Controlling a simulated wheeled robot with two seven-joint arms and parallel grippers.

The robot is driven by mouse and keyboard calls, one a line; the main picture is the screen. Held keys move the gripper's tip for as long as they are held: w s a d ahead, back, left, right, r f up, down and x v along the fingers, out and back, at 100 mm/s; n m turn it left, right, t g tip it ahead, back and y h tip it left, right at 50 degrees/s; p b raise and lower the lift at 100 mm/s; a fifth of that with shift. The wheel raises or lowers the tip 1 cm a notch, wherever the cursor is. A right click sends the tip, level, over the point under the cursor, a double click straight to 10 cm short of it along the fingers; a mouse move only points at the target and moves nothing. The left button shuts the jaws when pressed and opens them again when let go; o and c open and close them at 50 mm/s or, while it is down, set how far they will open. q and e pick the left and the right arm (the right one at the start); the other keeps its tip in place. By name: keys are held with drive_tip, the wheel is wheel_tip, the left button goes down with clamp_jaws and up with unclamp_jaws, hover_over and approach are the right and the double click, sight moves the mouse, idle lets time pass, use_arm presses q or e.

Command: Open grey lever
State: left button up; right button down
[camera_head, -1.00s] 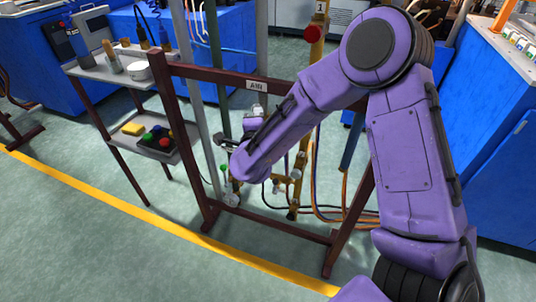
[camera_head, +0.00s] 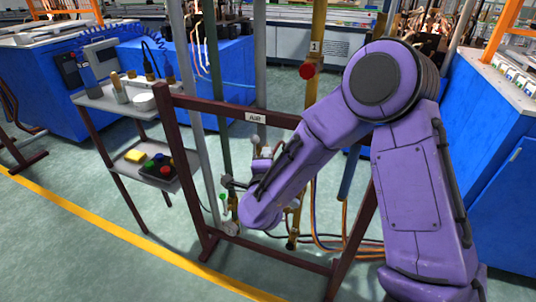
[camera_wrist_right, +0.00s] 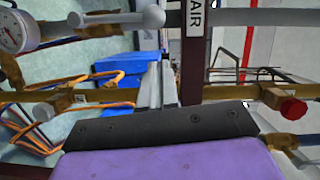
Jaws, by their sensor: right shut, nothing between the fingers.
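A light grey lever (camera_wrist_right: 120,19) with a ball end lies across the top of the right wrist view, close to a gauge (camera_wrist_right: 14,30). In the head view I cannot surely pick out this lever; a pale ball (camera_head: 256,140) shows above my right gripper. My right gripper (camera_head: 229,183) is at the pipes, behind the dark red frame (camera_head: 180,102), shut and empty, its dark tips pointing left by the green pipe. Contact with a lever cannot be told. My forearm hides part of the pipes. My left gripper is out of view.
A red knob (camera_head: 307,71) sits on the yellow pipe (camera_head: 317,30); a red knob (camera_wrist_right: 293,108) also shows in the wrist view. Orange hoses hang at the frame's right. A shelf stand (camera_head: 100,98) is at left. The floor in front is clear.

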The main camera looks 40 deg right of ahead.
drive_tip(key=v, duration=0.8)
drive_tip(key=shift+a+f+b, duration=0.3)
drive_tip(key=shift+b, duration=0.1)
drive_tip(key=shift+w, duration=0.1)
